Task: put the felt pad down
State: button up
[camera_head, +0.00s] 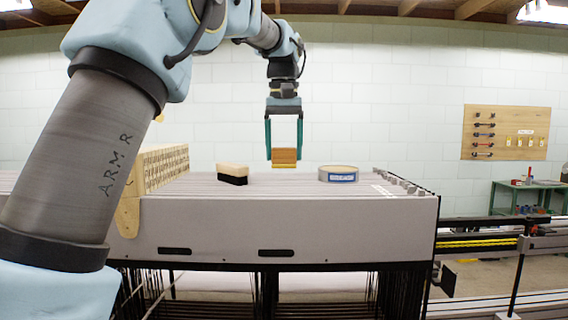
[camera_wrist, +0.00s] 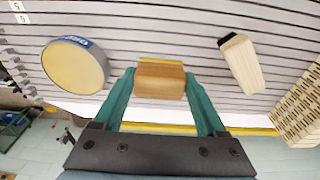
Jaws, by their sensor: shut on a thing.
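The felt pad (camera_head: 285,156) appears as a small brown wooden block with a thin yellow layer along its lower side. My gripper (camera_head: 284,150) points down and is shut on it, one teal finger on each side. In the wrist view the pad (camera_wrist: 160,80) sits between the fingertips of my gripper (camera_wrist: 161,84). The pad looks held level, near the back edge of the grey slatted top (camera_head: 290,186). I cannot tell exactly how large the gap under it is.
A perforated wooden block (camera_head: 165,167) stands at the far left. The slatted top between tin and brush is clear.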

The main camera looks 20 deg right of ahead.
aim_at(284, 164)
jog(key=shift+f, duration=1.65)
jog(key=shift+f, duration=0.1)
jog(key=o, duration=1.1)
jog(key=r, duration=0.4)
jog(key=s+r, duration=0.1)
jog(key=r, duration=0.7)
jog(key=shift+s+a+r, duration=0.1)
jog(key=shift+s+a, duration=0.05)
jog(key=shift+a, duration=0.15)
